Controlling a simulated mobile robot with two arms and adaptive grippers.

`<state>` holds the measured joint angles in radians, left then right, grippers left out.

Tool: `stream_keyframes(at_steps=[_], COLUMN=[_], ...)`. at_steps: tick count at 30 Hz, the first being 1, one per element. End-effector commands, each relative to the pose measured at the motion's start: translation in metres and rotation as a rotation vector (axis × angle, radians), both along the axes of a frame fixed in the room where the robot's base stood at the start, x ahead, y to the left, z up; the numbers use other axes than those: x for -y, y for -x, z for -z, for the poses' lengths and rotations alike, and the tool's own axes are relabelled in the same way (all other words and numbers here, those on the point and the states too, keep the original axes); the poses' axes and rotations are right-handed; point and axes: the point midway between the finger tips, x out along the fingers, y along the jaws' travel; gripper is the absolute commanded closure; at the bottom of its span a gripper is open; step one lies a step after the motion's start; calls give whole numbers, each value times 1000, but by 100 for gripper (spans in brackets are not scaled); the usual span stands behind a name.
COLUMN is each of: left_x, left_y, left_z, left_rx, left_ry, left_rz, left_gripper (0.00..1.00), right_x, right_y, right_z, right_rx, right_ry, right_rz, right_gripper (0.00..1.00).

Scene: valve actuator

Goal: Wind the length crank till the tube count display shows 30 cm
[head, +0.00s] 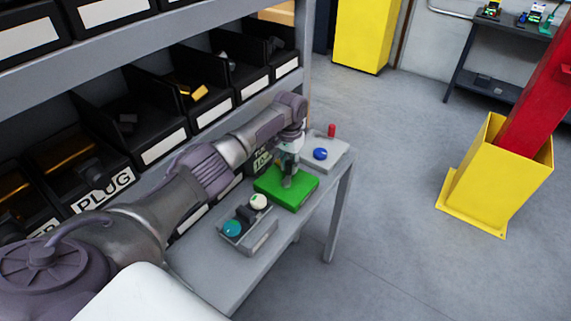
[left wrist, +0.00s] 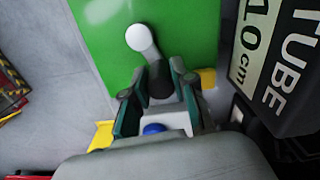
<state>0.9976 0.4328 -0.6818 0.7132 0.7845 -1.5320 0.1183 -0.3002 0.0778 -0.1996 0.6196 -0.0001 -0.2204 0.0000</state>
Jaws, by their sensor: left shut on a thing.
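The green plate (head: 287,187) lies on the grey bench in the head view, and its green face also fills the top of the left wrist view (left wrist: 95,35). The crank (left wrist: 159,78) shows there as a dark piece with a pale round-ended knob standing over the green plate. My left gripper (left wrist: 157,90) is shut on the dark piece; in the head view it (head: 288,178) is over the plate and hides most of the crank. A black block with a pale label (left wrist: 265,50) reads "TUBE 10 cm" beside the plate. My right gripper is out of view.
A grey box with a blue button (head: 320,153) and a red post (head: 331,130) stand beyond the plate. A box with teal and white buttons (head: 248,230) is nearer. Shelves of black bins (head: 140,130) border the left; open floor lies right.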

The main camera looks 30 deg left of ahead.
Motion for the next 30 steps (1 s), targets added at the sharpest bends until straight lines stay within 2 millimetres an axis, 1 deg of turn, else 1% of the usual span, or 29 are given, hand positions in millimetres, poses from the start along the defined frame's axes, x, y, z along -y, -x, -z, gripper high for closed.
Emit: stream_keyframes(at_steps=[14, 30], left_x=[19, 37], left_y=[-1, 6], left_z=[-1, -2], left_rx=[-2, 0], left_ry=[2, 3], left_rz=[453, 966], left_gripper=[100, 100], right_x=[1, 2], right_y=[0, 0], right_z=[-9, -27], right_rx=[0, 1], right_ry=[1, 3], right_rz=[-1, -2], right_gripper=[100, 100])
